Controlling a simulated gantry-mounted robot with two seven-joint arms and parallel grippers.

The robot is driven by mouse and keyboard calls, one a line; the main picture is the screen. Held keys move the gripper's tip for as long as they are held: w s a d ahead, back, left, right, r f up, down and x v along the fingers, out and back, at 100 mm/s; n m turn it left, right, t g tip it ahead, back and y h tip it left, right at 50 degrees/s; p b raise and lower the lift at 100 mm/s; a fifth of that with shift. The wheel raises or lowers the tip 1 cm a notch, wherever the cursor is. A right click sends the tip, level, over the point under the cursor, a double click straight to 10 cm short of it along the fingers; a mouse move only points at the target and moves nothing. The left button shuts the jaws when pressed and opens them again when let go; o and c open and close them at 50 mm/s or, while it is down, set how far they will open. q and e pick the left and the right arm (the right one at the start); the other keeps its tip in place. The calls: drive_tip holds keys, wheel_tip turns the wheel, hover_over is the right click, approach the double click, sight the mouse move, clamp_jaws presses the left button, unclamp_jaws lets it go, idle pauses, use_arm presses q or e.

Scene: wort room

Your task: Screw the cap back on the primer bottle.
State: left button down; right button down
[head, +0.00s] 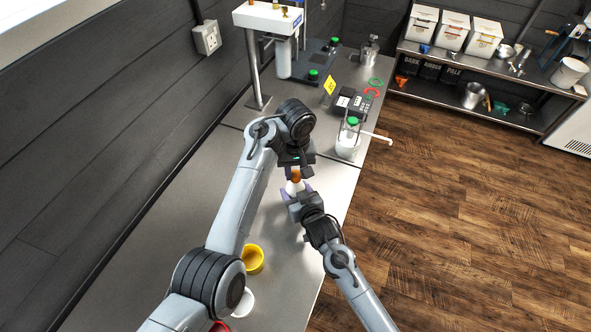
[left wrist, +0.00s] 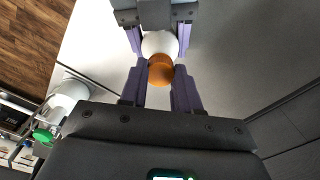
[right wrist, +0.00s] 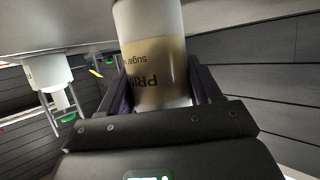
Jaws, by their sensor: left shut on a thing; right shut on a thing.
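The primer bottle (right wrist: 155,65) is white with a tan label reading "PRI" and "sugar", upside down in the right wrist view. My right gripper (head: 297,191) is shut on its body, one finger on each side. The orange cap (left wrist: 161,70) is between the fingertips of my left gripper (left wrist: 160,76), which is shut on it. The cap is in line with the bottle's white top (left wrist: 159,43). I cannot tell whether cap and neck touch. In the head view the orange cap (head: 295,174) shows just beyond the bottle, over the steel bench.
A white jar with a green lid (head: 349,143) stands on the steel bench (head: 342,178) beyond the grippers, near its right edge. A yellow cup (head: 253,259) and a white round item (head: 243,303) are nearer, beside my left arm. Dark wall panels bound the left.

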use_arm(q)
drive_tip(key=m, duration=0.4)
drive_tip(key=shift+m, duration=0.3)
drive_tip(key=m, duration=0.3)
drive_tip(key=shift+m, duration=0.4)
drive_tip(key=c, duration=0.8)
unclamp_jaws()
